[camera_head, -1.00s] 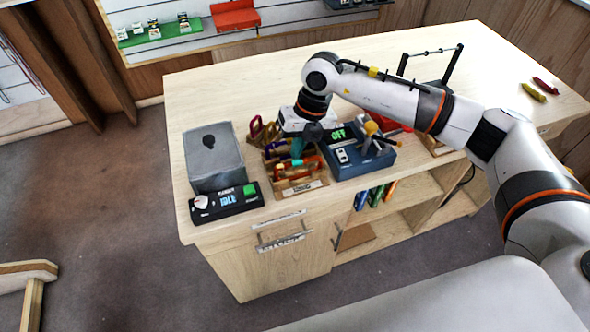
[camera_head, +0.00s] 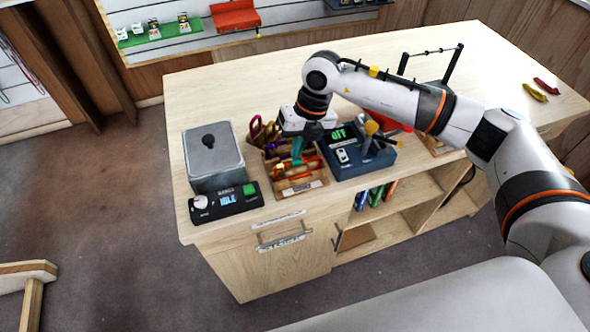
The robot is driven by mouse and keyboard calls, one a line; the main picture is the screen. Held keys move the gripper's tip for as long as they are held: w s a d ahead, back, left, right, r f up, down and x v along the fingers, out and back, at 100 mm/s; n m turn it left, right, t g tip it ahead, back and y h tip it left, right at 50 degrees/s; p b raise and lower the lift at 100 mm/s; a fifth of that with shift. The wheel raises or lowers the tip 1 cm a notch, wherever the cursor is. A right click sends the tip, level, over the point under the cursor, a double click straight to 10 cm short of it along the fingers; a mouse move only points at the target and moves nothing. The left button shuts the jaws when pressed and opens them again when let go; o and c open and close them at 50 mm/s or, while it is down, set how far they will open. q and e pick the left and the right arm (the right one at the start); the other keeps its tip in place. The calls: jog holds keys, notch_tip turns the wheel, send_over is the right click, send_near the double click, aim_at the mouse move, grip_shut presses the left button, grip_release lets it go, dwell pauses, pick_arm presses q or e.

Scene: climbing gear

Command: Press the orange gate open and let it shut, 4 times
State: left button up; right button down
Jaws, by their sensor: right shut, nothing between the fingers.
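A small wooden rack (camera_head: 300,188) with coloured climbing pieces stands near the front edge of the wooden counter. Orange parts (camera_head: 279,170) show among the pieces in it; which of them is the gate, and whether it is open, is too small to tell. My right gripper (camera_head: 297,161) points down into the rack from above, with teal fingers that are shut and empty. The fingertips are close to the orange and red pieces; contact cannot be made out. The gripper hides part of the rack's back. My left gripper is out of view.
A grey box (camera_head: 213,158) and a black control panel (camera_head: 226,203) reading IDLE stand left of the rack. A blue device (camera_head: 357,157) reading OFF stands close on its right. The counter's back (camera_head: 250,84) is clear.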

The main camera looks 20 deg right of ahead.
aim_at(296, 161)
jog(key=shift+f, duration=0.15)
jog(key=shift+d+b+x, duration=0.15)
jog(key=shift+b+x, duration=0.5)
jog(key=shift+d+b+x, duration=0.15)
jog(key=shift+b+x, duration=0.45)
jog(key=shift+x, duration=0.05)
jog(key=shift+a+r+p+v, duration=0.1)
jog(key=shift+a+p+v, duration=0.2)
jog(key=shift+p+v, duration=0.65)
jog(key=shift+a+r+p+v, duration=0.1)
jog(key=shift+a+p+v, duration=0.25)
jog(key=shift+v, duration=1.05)
jog(key=shift+a+p+v, duration=0.2)
jog(key=shift+p+v, duration=0.55)
jog(key=shift+v, duration=0.4)
